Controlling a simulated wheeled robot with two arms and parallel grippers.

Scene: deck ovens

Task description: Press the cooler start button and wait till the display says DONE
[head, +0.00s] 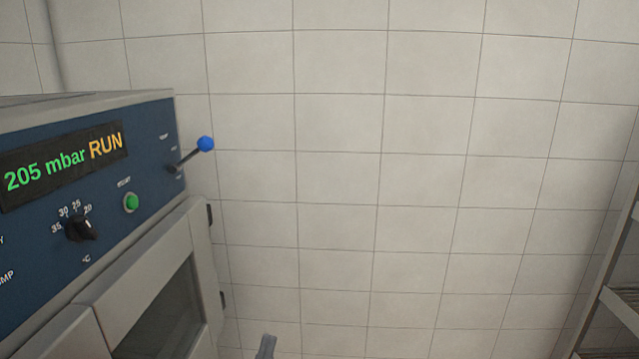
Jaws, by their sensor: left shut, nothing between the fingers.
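The cooler (150,262) stands at the left with a blue control panel. Its display (64,163) reads "205 mbar" in green and "RUN" in orange. The green round start button (131,203) sits on the panel below and right of the display. Only a small grey tip of my left gripper (267,347) shows at the bottom edge, right of the cooler and well apart from the button. It is shut and holds nothing. My right gripper is not in view.
A black temperature knob (81,228) is left of the button. A lever with a blue ball (205,144) sticks out from the panel's right end. A metal rack (612,290) stands at the right edge. The tiled wall (400,180) between is bare.

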